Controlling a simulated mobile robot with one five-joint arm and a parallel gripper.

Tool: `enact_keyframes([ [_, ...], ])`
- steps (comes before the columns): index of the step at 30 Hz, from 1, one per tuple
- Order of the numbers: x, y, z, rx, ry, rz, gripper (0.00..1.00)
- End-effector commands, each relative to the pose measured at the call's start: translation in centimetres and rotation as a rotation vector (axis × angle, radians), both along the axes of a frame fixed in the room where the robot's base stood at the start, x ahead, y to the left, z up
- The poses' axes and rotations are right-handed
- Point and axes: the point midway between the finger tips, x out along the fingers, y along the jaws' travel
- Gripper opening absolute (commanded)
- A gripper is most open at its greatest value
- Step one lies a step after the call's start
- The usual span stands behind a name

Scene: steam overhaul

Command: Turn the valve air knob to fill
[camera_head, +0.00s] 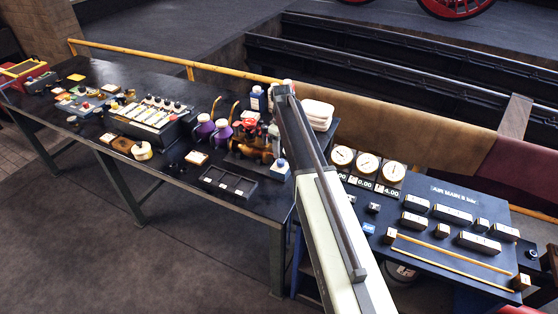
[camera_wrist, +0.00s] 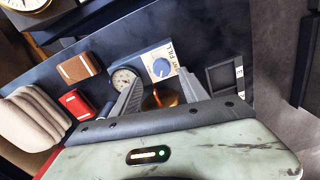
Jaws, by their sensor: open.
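The valve air knob (camera_wrist: 161,68) is a small round blue knob on a pale plate marked FILL, with more lettering beside it, in the wrist view. I cannot tell which mark its pointer faces. A small round gauge (camera_wrist: 124,79) sits left of the knob. My gripper (camera_wrist: 159,76) is open, its two fingers spread on either side below the knob, with nothing held. A copper-coloured round part (camera_wrist: 159,99) shows between the fingers. In the head view my arm reaches over the bench, and the fingertips cannot be made out there.
A dark tray (camera_wrist: 222,76) lies right of the knob; beige pads (camera_wrist: 33,118), a red block (camera_wrist: 76,104) and a brown block (camera_wrist: 78,68) lie left. In the head view, an AIR MAIN panel (camera_head: 455,190) stands right of my arm.

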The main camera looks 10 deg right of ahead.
Motion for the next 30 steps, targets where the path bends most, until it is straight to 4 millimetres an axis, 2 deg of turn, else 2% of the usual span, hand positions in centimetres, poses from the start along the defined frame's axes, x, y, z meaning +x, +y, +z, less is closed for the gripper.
enact_keyframes([
  [1,0.0,0.1,-1.7,0.0,0.0,0.001,0.52],
  [6,0.0,0.4,-4.8,0.0,0.0,0.004,0.52],
  [9,0.0,0.4,-6.0,0.0,0.0,0.004,0.52],
  [18,0.0,0.5,-6.0,0.0,0.0,0.005,0.52],
  [19,0.0,0.5,-6.0,0.0,0.0,0.005,0.5],
  [24,0.0,0.5,-6.0,0.0,0.0,0.005,0.02],
  [30,0.0,0.6,-6.0,0.0,0.0,0.0,0.0],
])
